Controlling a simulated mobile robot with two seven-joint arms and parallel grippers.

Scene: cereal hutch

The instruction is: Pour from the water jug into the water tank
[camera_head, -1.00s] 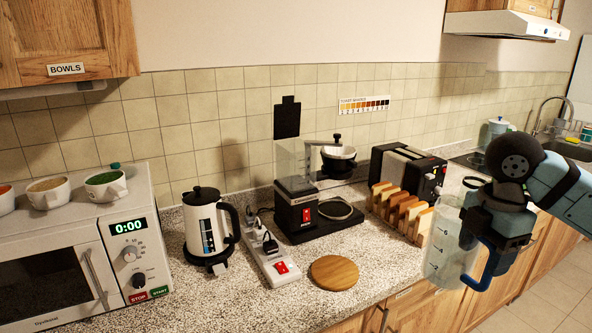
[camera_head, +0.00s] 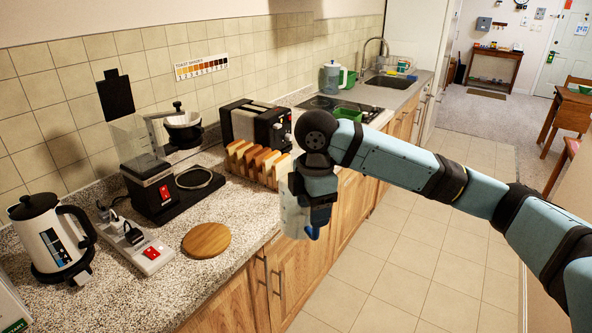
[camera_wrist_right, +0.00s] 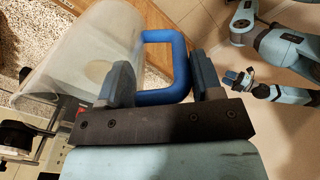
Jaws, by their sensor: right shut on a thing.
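The water jug (camera_head: 292,212) is translucent with a blue handle. It hangs roughly upright beyond the counter's front edge, near the toast rack. My right gripper (camera_head: 318,205) is shut on its handle, which also shows between the fingers in the right wrist view (camera_wrist_right: 165,68). I cannot tell the water level in the jug. The clear water tank (camera_head: 130,140) is at the back of the black coffee maker (camera_head: 152,190), with its black lid (camera_head: 115,93) raised. The jug is well apart from it, to the right. My left gripper (camera_wrist_right: 237,79) shows small in the wrist view; its opening is unclear.
A white kettle (camera_head: 48,235), a power strip (camera_head: 135,242) and a round wooden board (camera_head: 206,240) sit on the counter.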

